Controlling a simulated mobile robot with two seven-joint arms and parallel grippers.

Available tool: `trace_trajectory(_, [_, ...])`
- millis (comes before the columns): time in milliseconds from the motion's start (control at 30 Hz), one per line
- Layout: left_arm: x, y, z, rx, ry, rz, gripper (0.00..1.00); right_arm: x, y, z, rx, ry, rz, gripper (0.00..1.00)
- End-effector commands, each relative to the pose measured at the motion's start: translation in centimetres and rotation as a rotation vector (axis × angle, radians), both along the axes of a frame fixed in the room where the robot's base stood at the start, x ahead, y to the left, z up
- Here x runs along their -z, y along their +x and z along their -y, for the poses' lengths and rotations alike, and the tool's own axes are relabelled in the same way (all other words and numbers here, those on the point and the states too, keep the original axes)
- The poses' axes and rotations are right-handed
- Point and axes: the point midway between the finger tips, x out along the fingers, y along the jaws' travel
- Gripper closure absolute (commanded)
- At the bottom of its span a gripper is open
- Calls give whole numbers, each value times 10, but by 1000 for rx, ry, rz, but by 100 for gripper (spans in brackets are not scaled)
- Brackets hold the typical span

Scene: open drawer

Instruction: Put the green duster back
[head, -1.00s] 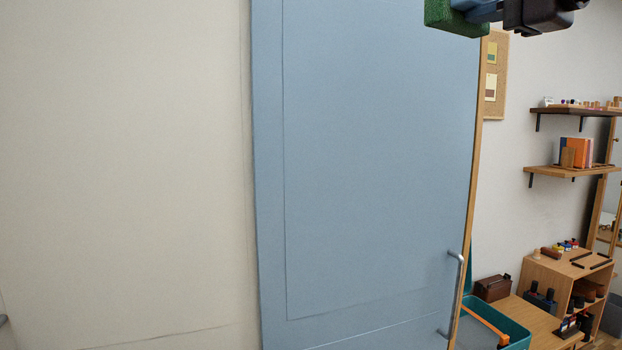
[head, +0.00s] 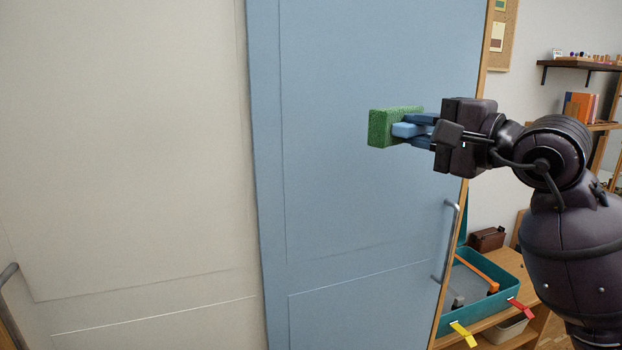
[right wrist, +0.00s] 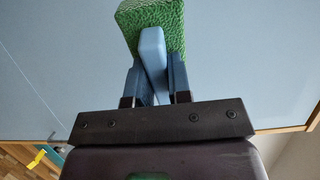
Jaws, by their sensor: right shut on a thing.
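The green duster (head: 385,127) is a textured green block with a light blue handle (head: 408,130). My right gripper (head: 420,128) is shut on the handle and holds the duster up in front of the blue door (head: 360,210). In the right wrist view the green duster (right wrist: 165,22) is beyond the fingertips, and its blue handle (right wrist: 152,55) lies between the two fingers (right wrist: 153,80). I cannot tell whether the duster touches the door. My left gripper is not in view.
A teal bin (head: 490,295) with an orange-handled thing stands at the lower right, with yellow (head: 463,333) and red (head: 520,309) clips near it. The door handle (head: 446,240) sticks out below my right forearm. Wall shelves (head: 580,65) are at the right.

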Motion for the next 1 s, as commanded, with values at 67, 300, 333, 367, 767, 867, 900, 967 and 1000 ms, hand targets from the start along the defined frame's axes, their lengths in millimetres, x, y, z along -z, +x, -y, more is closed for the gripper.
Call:
trace_trajectory(67, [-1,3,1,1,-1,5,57,27,-1,1,1,6,-7,100])
trace_trajectory(300, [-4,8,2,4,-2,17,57,98,-8,8,29,5,-7,100])
trace_trajectory(333, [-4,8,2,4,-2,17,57,107,-10,9,34,5,-8,100])
trace_trajectory(367, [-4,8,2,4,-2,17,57,115,-11,10,39,3,-7,100])
trace_trajectory(767, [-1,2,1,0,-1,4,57,225,-41,28,114,0,-7,100])
trace_trajectory(867, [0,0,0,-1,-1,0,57,252,-51,33,137,1,-8,100])
trace_trajectory(900, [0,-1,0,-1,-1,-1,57,263,-56,35,146,1,-8,100])
trace_trajectory(967, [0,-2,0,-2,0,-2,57,278,-62,38,160,0,-7,100])
trace_trajectory(1000, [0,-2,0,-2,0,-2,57,288,-67,40,169,-1,-7,100])
